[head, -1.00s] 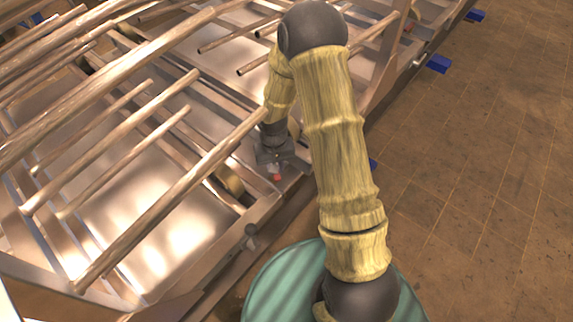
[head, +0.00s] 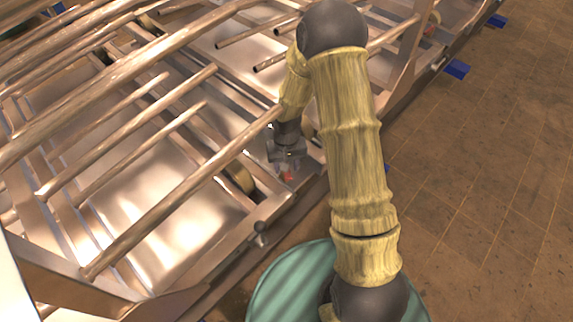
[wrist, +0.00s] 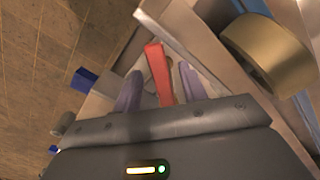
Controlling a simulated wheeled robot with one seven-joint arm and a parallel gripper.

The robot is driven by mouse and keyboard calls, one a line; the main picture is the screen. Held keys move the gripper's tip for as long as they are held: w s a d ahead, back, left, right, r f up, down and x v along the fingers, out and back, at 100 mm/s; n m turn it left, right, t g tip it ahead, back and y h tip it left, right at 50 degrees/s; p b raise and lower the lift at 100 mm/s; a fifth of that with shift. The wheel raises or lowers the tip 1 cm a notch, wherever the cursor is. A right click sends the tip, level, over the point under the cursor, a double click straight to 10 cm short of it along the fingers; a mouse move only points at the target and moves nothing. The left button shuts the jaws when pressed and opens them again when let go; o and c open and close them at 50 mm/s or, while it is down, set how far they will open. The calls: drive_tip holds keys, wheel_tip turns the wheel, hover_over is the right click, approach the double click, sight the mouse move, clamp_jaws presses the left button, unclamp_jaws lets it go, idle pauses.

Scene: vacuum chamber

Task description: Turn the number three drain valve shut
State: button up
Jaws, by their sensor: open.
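A small red valve handle (head: 287,175) sits on the near edge of the metal frame, just beneath my gripper (head: 287,158). In the wrist view the red handle (wrist: 158,72) stands between the two greyish-purple fingers of my gripper (wrist: 161,80). The fingers are open, with a visible gap on each side of the handle. The lower part of the handle is hidden behind the gripper body. No number is readable on the valve.
A dark knob (head: 261,228) sits farther down the same edge. Long metal bars (head: 190,195) cross the frame left of my gripper. A brass-coloured roller (wrist: 268,52) is close by. Blue blocks (head: 457,69) line the frame's outer side. The tiled floor (head: 490,170) at right is clear.

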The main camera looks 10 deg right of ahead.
wheel_tip(320, 180, up, 12)
drive_tip(key=p, duration=0.1)
idle(0.4)
drive_tip(key=shift+r, duration=0.1)
drive_tip(key=c, duration=0.6)
drive_tip(key=shift+s+d+r+p, duration=0.15)
drive_tip(key=shift+r+p, duration=0.15)
drive_tip(key=shift+r, duration=0.05)
drive_tip(key=c, duration=0.3)
drive_tip(key=s+d+r, duration=0.1)
drive_tip(key=r, duration=0.1)
drive_tip(key=s+d+r+t+p, duration=0.1)
drive_tip(key=r, duration=0.1)
drive_tip(key=s+d+r+m+t+p, duration=0.1)
drive_tip(key=r, duration=0.1)
drive_tip(key=shift+s+d, duration=0.1)
drive_tip(key=shift+s, duration=0.3)
clamp_jaws()
drive_tip(key=s+d+r+n+b, duration=0.1)
drive_tip(key=s+r+b, duration=0.1)
drive_tip(key=s, duration=0.8)
drive_tip(key=shift+t, duration=0.3)
